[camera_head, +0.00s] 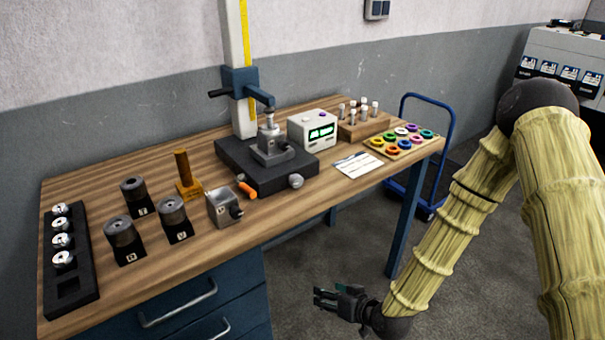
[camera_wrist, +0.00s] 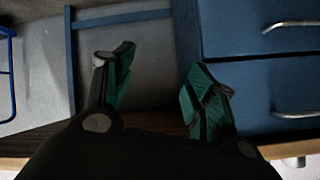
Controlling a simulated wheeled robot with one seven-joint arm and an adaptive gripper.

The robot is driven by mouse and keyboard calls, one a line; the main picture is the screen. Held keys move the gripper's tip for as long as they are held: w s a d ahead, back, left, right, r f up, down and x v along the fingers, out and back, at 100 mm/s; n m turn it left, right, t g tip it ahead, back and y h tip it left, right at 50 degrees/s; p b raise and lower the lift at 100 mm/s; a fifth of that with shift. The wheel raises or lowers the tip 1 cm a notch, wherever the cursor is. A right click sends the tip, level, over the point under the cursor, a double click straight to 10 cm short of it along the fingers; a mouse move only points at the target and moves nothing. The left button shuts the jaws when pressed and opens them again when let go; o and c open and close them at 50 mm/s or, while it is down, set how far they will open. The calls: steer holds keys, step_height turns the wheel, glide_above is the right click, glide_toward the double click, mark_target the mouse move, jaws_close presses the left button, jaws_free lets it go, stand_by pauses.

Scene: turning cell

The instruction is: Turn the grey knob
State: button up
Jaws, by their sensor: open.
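A round grey knob (camera_head: 296,181) sticks out at the front right corner of the black base (camera_head: 262,184) of a measuring stand on the wooden bench. My gripper (camera_head: 326,298) is in front of the bench, below the level of its top and well apart from the knob. In the wrist view my gripper (camera_wrist: 162,66) shows two green-padded fingers spread apart with nothing between them. A small pale round part shows at the lower right edge of the wrist view; I cannot tell if it is the knob.
The bench top (camera_head: 110,290) holds grey cylinders on black blocks, a grey block (camera_head: 223,208), an orange-handled tool (camera_head: 247,190), a display box (camera_head: 313,130) and coloured rings (camera_head: 401,140). Blue drawers (camera_head: 190,305) sit below. A blue trolley (camera_head: 449,130) stands behind.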

mark_target(299, 182)
steer(key=w+a+r+n+t+y+p, duration=0.15)
steer(key=w+r, duration=0.25)
steer(key=r, duration=0.4)
steer(key=w+r+t+y, duration=0.1)
steer(key=w+r+t, duration=0.1)
steer(key=w+r, duration=0.35)
steer(key=w+a+r+n+t+y+p, duration=0.1)
steer(key=w+r+t+y, duration=0.15)
steer(key=r, duration=0.75)
steer(key=shift+m+h, duration=0.25)
steer(key=shift+h, duration=0.25)
steer(key=x, duration=0.3)
steer(key=p+x, duration=0.1)
steer(key=x, duration=0.3)
steer(key=f+p+x, duration=0.1)
steer(key=x, duration=0.3)
steer(key=shift+w+d, duration=0.1)
steer(key=shift+w, duration=0.05)
steer(key=c, duration=1)
